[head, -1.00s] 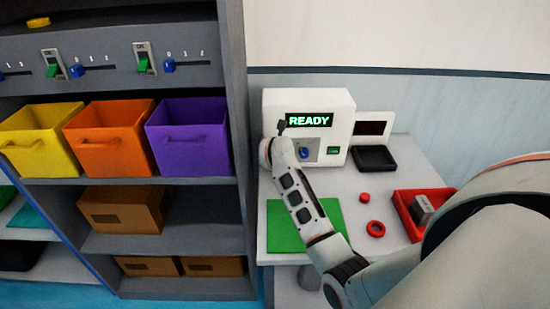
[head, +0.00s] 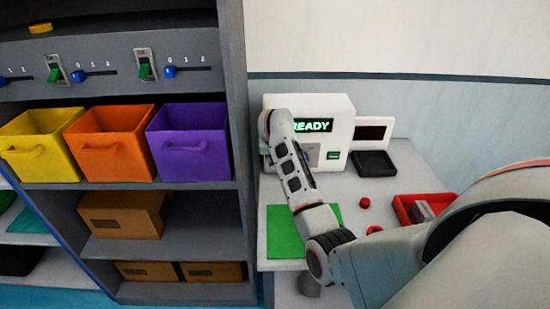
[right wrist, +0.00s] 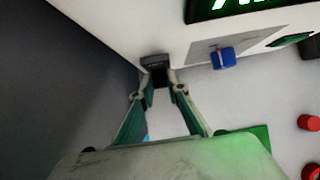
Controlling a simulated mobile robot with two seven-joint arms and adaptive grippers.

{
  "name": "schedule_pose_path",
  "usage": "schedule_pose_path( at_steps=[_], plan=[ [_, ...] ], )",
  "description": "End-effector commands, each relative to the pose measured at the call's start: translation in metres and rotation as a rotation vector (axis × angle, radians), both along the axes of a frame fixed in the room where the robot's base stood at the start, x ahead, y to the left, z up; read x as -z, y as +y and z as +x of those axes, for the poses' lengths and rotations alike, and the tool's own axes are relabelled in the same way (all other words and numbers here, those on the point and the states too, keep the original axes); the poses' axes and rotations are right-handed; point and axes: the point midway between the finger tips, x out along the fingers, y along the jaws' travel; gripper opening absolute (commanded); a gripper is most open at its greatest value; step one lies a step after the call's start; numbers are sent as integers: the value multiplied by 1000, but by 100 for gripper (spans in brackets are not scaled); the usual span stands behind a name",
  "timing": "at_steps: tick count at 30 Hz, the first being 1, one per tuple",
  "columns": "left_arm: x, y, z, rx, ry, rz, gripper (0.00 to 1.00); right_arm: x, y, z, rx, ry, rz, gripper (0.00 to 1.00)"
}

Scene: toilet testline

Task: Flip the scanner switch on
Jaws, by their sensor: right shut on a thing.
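The scanner is a white box (head: 343,108) at the back of the table, its display (head: 316,126) lit with green READY. A blue knob on a grey plate shows in the right wrist view (right wrist: 222,60); my arm largely hides it in the head view. In the right wrist view my right gripper (right wrist: 158,78) has its fingertips drawn together on a small dark part beside the white face, left of the knob. I cannot tell whether that part is the scanner's switch. The fingertips are hidden behind my arm in the head view. My left gripper is not in view.
A green mat (head: 283,236), a red tray (head: 404,206), a red button-like piece (head: 364,203) and a black tray (head: 374,164) are on the table (head: 350,185). Left stands a shelf with yellow (head: 40,145), orange (head: 113,142) and purple (head: 190,143) bins, below green switches (head: 145,69).

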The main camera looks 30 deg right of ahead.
Motion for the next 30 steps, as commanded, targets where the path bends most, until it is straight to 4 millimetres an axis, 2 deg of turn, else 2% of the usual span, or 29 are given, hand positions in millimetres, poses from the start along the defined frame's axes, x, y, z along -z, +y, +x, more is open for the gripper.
schedule_pose_path(
  at_steps=[2,3,4,5,17,22,30],
  plan=[
    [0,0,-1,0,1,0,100,0,0,0,-1,0,1,0],
    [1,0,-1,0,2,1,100,0,0,0,-1,-1,0,23],
    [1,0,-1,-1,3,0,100,0,0,0,-1,-1,0,31],
    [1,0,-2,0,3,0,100,0,0,0,-1,-1,0,32],
    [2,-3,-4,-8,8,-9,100,-4,1,-2,0,-2,1,32],
    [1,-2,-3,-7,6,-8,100,-23,8,-12,1,-5,1,32],
    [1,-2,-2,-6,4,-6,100,-70,24,-37,1,-6,0,32]
  ],
)
